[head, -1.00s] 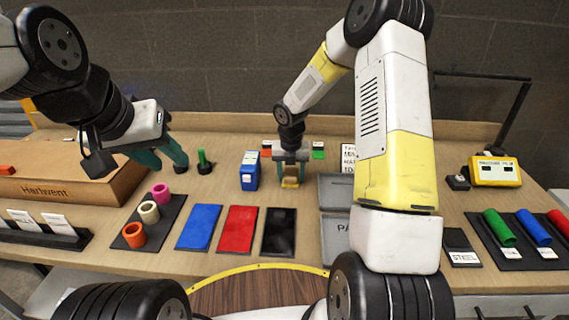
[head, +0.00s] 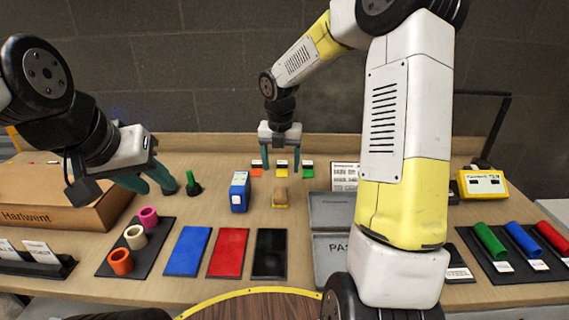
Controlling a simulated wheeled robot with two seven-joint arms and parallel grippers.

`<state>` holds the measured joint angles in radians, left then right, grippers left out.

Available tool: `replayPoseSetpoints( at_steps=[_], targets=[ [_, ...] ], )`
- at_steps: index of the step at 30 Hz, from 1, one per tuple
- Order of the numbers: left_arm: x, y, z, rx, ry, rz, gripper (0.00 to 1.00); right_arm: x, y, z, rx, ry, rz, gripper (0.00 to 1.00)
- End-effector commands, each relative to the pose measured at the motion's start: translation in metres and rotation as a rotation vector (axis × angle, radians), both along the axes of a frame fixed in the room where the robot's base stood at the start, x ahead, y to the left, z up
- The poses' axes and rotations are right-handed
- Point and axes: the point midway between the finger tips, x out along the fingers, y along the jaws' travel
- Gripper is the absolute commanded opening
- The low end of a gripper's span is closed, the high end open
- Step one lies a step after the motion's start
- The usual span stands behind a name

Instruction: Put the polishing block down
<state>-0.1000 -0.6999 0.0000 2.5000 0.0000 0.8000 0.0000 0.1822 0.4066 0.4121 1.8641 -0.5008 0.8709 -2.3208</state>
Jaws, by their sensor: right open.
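My left gripper (head: 160,184) hangs at the left beside the cardboard box, near a green-handled tool (head: 193,183). Its teal fingers show, but their gap is hard to judge from this angle.
A blue container (head: 240,192) stands left of the block. Blue (head: 187,251), red (head: 229,252) and black (head: 270,253) mats lie in front. Grey trays (head: 328,212) are to the right. The cardboard box (head: 70,205) and colored rings (head: 134,237) are at the left.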

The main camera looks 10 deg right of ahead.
Motion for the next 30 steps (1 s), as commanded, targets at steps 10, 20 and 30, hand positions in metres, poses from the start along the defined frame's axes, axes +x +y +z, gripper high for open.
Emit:
replayPoseSetpoints(
  at_steps=[10, 20, 30],
  targets=[
    [0.0, 0.0, 0.0, 0.0, 0.0, 0.0, 0.36, -0.089, -0.017, 0.094, 0.186, -0.159, -0.946, 0.71],
    [0.0, 0.0, 0.0, 0.0, 0.0, 0.0, 0.36, -0.19, -0.025, 0.141, 0.607, -0.16, -1.934, 0.71],
    [0.0, 0.0, 0.0, 0.0, 0.0, 0.0, 0.36, -0.252, -0.021, 0.147, 0.955, 0.084, -2.568, 0.71]
  ],
)
